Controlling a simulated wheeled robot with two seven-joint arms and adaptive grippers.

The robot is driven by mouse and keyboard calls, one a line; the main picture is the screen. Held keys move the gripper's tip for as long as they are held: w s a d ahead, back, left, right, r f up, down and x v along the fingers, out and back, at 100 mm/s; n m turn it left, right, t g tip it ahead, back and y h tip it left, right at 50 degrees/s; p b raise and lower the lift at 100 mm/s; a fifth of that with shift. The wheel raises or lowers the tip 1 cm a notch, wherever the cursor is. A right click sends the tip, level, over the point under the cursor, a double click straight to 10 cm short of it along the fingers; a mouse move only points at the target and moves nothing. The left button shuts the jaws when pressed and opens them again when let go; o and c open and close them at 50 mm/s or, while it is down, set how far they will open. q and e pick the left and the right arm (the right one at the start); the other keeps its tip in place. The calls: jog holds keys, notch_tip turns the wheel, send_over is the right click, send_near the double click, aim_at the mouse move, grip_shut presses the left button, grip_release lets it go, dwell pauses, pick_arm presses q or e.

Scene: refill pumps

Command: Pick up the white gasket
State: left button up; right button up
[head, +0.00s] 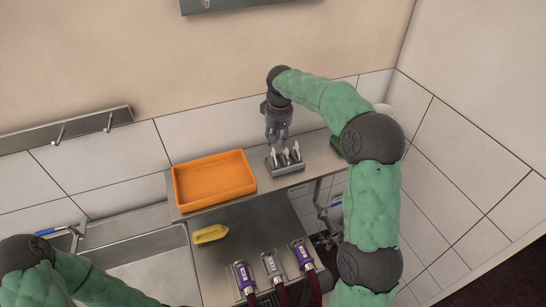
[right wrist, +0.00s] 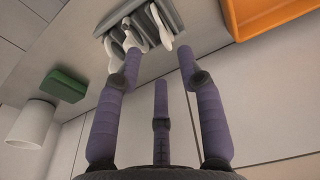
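I cannot make out a distinct ring-shaped white gasket in either view. Several white pieces stand in a small grey holder (head: 287,165) on the back ledge. In the right wrist view the white pieces (right wrist: 160,28) rise from the slots of the holder (right wrist: 118,14). My right gripper (head: 278,138) points down just above and behind the holder. Its three purple fingers (right wrist: 160,68) are spread apart with nothing between them, and one fingertip is close to a white piece. My left arm enters at bottom left, and its gripper is out of view.
An orange tray (head: 214,181) stands left of the holder. A green sponge (right wrist: 64,85) and a white cylinder (right wrist: 33,125) are on the other side. A yellow object (head: 210,234) and three pump handles (head: 272,265) are in front, beside the sink (head: 150,262). A tiled wall stands behind.

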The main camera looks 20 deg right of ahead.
aim_at(274, 150)
jog(key=f, duration=0.2)
jog(key=w+f+p, duration=0.1)
jog(key=f, duration=0.4)
jog(key=shift+w+a+f, duration=0.1)
jog(key=shift+w+f, duration=0.05)
jog(key=shift+w, duration=0.1)
jog(key=shift+s, duration=0.1)
grip_shut()
